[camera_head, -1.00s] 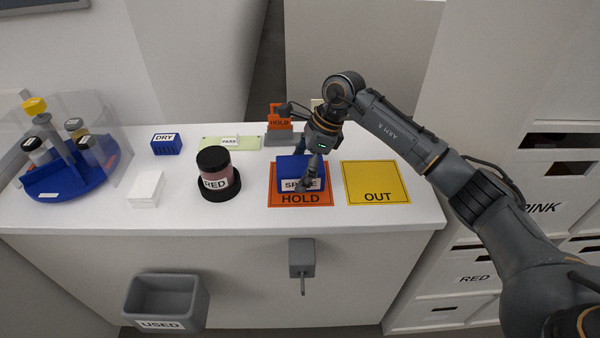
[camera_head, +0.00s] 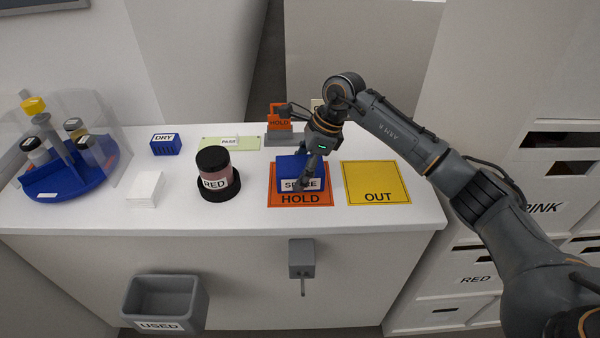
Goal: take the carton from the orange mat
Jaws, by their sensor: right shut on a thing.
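The carton (camera_head: 287,168) is blue with a white label, partly covered by my fingers, that seems to read SPARE. It is at the orange mat (camera_head: 284,199), which is marked HOLD. I cannot see any gap between the carton and the mat. My right gripper (camera_head: 304,182) reaches down from above right and is shut on the carton. Its fingers hide part of the carton's front and label. My left gripper is not in view.
A yellow OUT mat (camera_head: 375,178) lies empty to the right. A RED jar (camera_head: 215,164) on a black base stands to the left. Behind are an orange HOLD sign (camera_head: 280,116) and a green PASS strip (camera_head: 213,144). A grey USED bin (camera_head: 165,299) hangs in front.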

